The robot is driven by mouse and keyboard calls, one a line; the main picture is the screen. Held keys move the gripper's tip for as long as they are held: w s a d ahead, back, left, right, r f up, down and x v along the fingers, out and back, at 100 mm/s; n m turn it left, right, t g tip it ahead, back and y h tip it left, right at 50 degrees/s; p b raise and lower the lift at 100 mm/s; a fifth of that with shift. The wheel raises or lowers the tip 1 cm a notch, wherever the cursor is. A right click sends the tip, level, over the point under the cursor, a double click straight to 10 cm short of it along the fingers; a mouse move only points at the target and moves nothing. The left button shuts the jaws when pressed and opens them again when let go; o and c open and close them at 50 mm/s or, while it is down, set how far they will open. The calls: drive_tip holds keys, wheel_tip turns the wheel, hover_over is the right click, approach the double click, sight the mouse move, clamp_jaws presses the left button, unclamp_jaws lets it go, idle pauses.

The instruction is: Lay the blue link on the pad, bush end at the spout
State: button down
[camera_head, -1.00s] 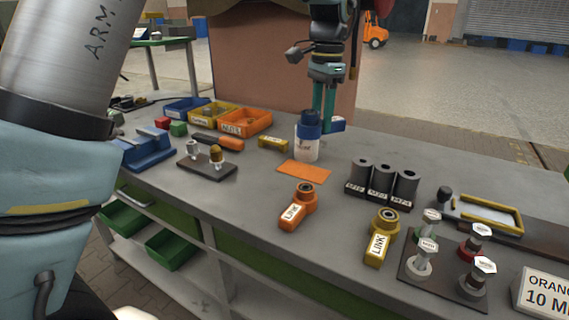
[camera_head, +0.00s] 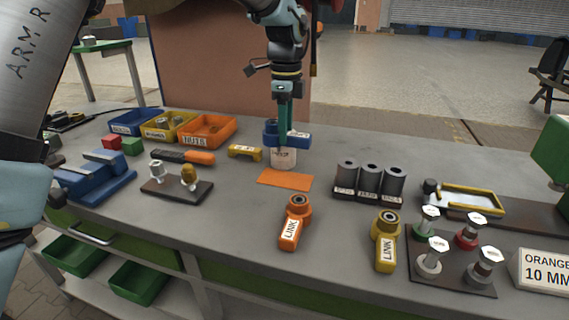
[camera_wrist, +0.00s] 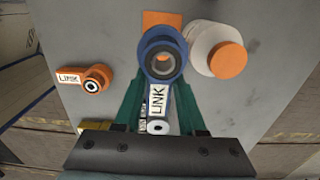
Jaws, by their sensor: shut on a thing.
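My gripper (camera_head: 285,118) is shut on the blue link (camera_head: 293,139), held above the bench. In the wrist view the blue link (camera_wrist: 163,62) lies between the green fingers, its LINK label facing the camera and its round bush end pointing away from the gripper. The orange pad (camera_head: 284,177) lies bare on the bench in the head view; the pad (camera_wrist: 155,18) also shows beyond the bush end in the wrist view, partly hidden. A white bottle (camera_head: 283,158) stands behind the link, which hides its top. The wrist view shows its orange cap (camera_wrist: 228,59); I cannot make out a spout.
An orange link (camera_head: 295,222) and a yellow link (camera_head: 386,240) lie in front. Grey cylinders (camera_head: 369,182) stand right of the pad. Bins (camera_head: 207,131) stand at the back left. Bolts stand on a plate (camera_head: 455,270) at the right.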

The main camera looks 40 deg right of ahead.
wheel_tip(320, 180, down, 10)
drive_tip(key=shift+p, duration=0.9)
drive_tip(key=shift+f, duration=0.2)
drive_tip(key=shift+c, duration=2.4)
unclamp_jaws()
wheel_tip(320, 180, up, 12)
drive_tip(key=shift+r+b, duration=0.2)
drive_tip(key=shift+b, duration=1.05)
